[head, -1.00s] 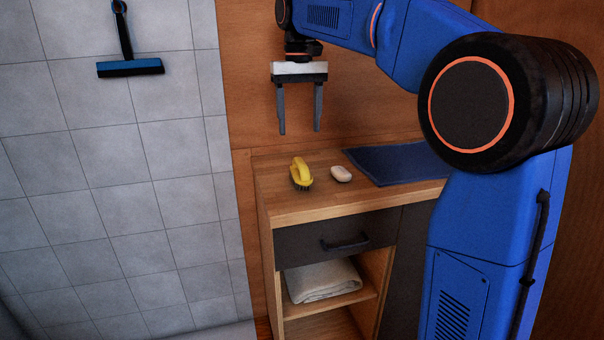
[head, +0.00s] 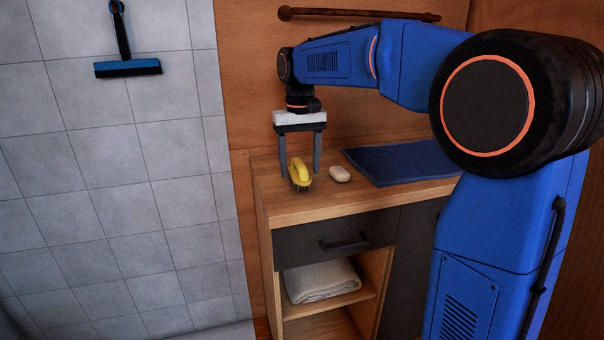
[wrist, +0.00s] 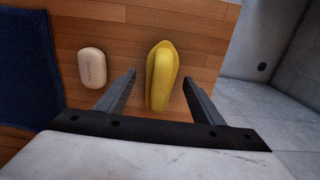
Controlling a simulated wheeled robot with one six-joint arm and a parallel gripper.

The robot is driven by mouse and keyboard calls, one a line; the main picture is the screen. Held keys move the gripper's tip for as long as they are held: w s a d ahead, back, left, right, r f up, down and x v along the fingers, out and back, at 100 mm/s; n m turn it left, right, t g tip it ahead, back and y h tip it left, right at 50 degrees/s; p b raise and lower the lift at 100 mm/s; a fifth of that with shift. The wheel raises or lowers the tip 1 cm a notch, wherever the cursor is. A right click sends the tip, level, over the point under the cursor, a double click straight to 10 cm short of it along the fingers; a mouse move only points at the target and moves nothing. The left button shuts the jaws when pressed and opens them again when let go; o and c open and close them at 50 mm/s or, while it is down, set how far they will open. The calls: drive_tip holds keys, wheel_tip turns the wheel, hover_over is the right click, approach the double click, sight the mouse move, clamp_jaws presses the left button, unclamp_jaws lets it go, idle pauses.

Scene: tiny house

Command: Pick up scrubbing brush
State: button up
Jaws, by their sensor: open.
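The yellow scrubbing brush (head: 300,173) with dark bristles lies on the wooden cabinet top near its left end. It also shows in the wrist view (wrist: 161,75), lengthwise between the two fingers. My gripper (head: 300,175) points down at the brush and is open, with one finger on each side of it. In the wrist view my gripper (wrist: 158,82) shows gaps between the brush and both fingers. I cannot tell exactly how high the fingertips are above the wood.
A pale soap bar (head: 340,174) lies just right of the brush. A dark blue towel (head: 400,162) lies further right on the wooden cabinet top (head: 330,200). A wooden wall is close behind; a squeegee (head: 127,68) hangs on the tiled wall.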

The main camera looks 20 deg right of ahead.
sight(300, 162)
drive_tip(key=shift+f, duration=0.15)
drive_tip(key=c, duration=1.2)
wheel_tip(300, 162, up, 10)
